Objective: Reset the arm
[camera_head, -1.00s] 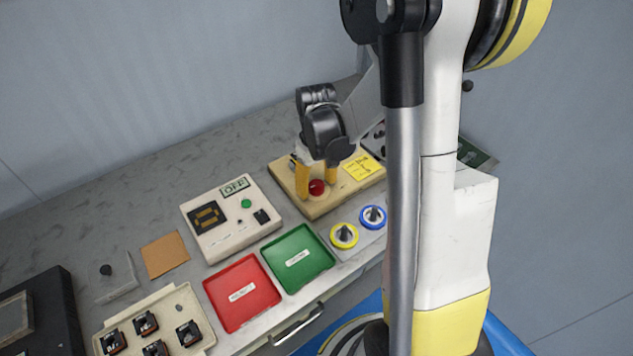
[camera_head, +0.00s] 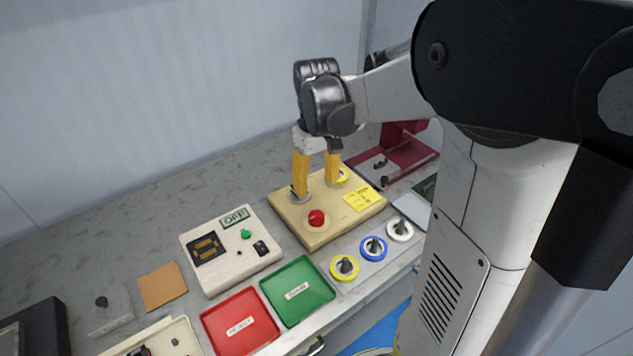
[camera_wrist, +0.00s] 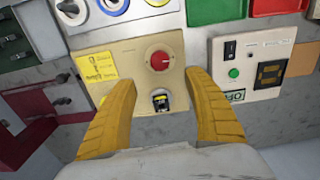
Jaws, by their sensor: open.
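My gripper (camera_head: 317,190) is open, with two yellow fingers spread and nothing between them. In the head view it is over the back part of a beige board (camera_head: 349,217) with a red knob (camera_head: 316,217) and a yellow label (camera_head: 362,196). In the wrist view the fingers (camera_wrist: 162,80) lie either side of the board's middle. I cannot tell the exact height of the fingertips above the board.
A white control box (camera_head: 215,266), red tray (camera_head: 240,322) and green tray (camera_head: 297,290) lie at front left. Yellow (camera_head: 344,268), blue (camera_head: 373,248) and white (camera_head: 399,229) ringed spools stand in front of the board. A dark red machine (camera_head: 405,150) stands behind right.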

